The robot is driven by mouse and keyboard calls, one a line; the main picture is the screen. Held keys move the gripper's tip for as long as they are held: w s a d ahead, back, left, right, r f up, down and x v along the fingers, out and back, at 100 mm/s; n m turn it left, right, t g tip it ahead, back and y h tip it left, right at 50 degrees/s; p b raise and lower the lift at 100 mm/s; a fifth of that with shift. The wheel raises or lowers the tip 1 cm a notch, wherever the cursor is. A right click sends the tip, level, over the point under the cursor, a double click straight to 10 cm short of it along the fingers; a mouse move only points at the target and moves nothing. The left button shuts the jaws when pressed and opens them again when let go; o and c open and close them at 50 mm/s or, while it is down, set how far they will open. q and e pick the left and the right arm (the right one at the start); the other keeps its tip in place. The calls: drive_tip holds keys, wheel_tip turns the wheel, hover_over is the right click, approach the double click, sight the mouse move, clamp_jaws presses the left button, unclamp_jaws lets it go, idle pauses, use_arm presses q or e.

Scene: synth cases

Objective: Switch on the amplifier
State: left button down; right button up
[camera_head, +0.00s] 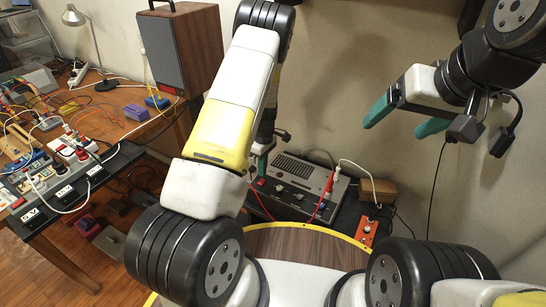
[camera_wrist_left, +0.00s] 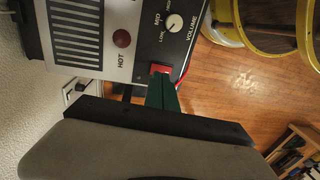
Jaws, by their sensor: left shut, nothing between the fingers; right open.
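The amplifier (camera_head: 312,178), a grey box with a vent grille and knobs on a dark front panel, stands low against the wall beyond my left arm. The left wrist view shows its red HOT lamp (camera_wrist_left: 122,38), white VOLUME knob (camera_wrist_left: 174,24) and a red switch (camera_wrist_left: 160,69) at the panel's edge. My left gripper (camera_head: 262,163) is shut and empty; its green fingertips (camera_wrist_left: 160,80) are right at the red switch and partly cover it. I cannot tell whether they press it. My right gripper (camera_head: 394,129) is open and empty, high to the right, away from the amplifier.
An orange box (camera_head: 367,232) and a small wooden box (camera_head: 380,191) sit right of the amplifier, with red and white cables around. A speaker (camera_head: 182,48) stands at the upper left. A cluttered workbench (camera_head: 130,95) with a lamp (camera_head: 75,17) fills the left.

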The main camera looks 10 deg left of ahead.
use_arm(q)
drive_tip(key=r, duration=0.2)
drive_tip(key=shift+w+d+r, duration=0.25)
drive_tip(key=shift+r, duration=0.05)
wheel_tip(320, 180, up, 8)
hover_over(259, 184)
drive_tip(key=w+d, duration=0.2)
drive_tip(key=w, duration=0.2)
drive_tip(key=shift+s+a+r, duration=0.1)
drive_tip(key=shift+s+a, duration=0.1)
drive_tip(key=shift+a, duration=0.05)
use_arm(e)
drive_tip(key=shift+d, duration=0.25)
use_arm(q)
drive_tip(key=shift+s+a, duration=0.4)
drive_tip(key=shift+s, duration=0.35)
use_arm(e)
drive_tip(key=shift+a, duration=1.1)
use_arm(q)
drive_tip(key=f, duration=0.4)
drive_tip(key=s+f, duration=0.1)
drive_tip(key=f, duration=0.9)
drive_tip(key=shift+s+a, duration=0.25)
drive_tip(key=shift+r, duration=0.1)
